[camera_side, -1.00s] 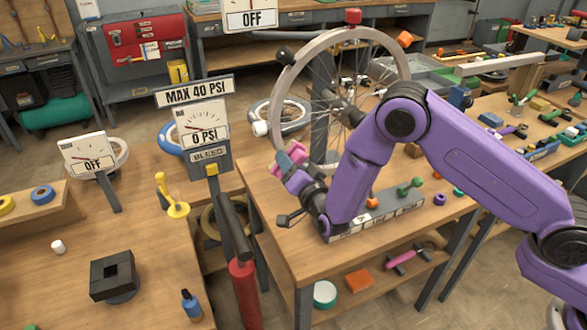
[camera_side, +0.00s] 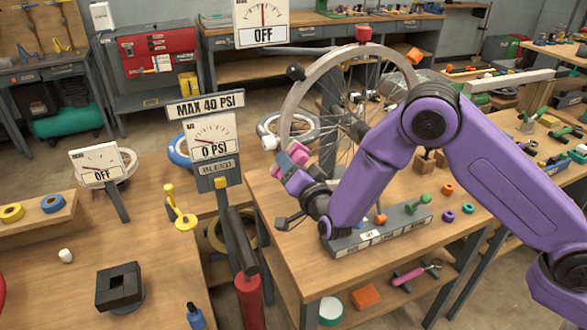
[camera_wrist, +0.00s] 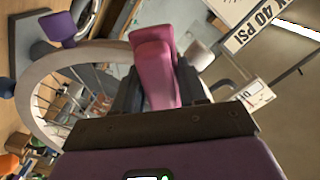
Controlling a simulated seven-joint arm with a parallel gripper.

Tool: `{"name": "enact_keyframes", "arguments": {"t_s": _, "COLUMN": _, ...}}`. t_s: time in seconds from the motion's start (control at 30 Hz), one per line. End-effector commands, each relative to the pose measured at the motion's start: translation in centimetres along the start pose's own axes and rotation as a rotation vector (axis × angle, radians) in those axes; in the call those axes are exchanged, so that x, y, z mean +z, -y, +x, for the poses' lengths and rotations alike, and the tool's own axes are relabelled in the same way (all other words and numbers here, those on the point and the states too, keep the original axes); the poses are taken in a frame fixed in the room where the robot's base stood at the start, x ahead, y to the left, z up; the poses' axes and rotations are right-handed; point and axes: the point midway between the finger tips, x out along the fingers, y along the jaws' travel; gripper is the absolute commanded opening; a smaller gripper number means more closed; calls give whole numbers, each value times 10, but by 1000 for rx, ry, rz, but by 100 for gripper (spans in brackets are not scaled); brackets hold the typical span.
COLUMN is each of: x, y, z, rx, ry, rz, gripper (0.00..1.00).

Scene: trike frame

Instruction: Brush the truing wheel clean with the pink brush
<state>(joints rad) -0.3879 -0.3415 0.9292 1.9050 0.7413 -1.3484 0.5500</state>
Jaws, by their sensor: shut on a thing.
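The truing wheel (camera_side: 301,89) stands upright in its stand on the right-hand bench, a grey rim with thin spokes. My gripper (camera_side: 288,176) is at the lower left of the wheel and is shut on the pink brush (camera_side: 299,153). In the wrist view the pink brush (camera_wrist: 155,65) sticks out from between the dark jaws (camera_wrist: 160,92). The wheel rim (camera_wrist: 45,70) curves behind and to the left of it. I cannot tell whether the brush touches the rim. Its far end is partly hidden in the side view.
A gauge sign reading 0 PSI (camera_side: 212,140) and a red pump (camera_side: 248,300) stand left of the bench. A black block (camera_side: 119,287) sits on the left table.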

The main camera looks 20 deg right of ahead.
Motion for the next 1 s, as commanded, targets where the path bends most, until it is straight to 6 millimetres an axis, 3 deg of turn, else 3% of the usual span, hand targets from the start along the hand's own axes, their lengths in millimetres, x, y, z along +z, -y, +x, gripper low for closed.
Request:
{"name": "enact_keyframes", "arguments": {"t_s": 0.87, "x": 18, "y": -51, "z": 4, "rx": 10, "ry": -3, "rz": -1, "gripper": 9}}
{"name": "enact_keyframes", "arguments": {"t_s": 0.9, "x": 20, "y": -54, "z": 3, "rx": 12, "ry": -3, "rz": -1, "gripper": 4}}
{"name": "enact_keyframes", "arguments": {"t_s": 1.0, "x": 23, "y": -62, "z": 3, "rx": 12, "ry": -3, "rz": -2, "gripper": 4}}
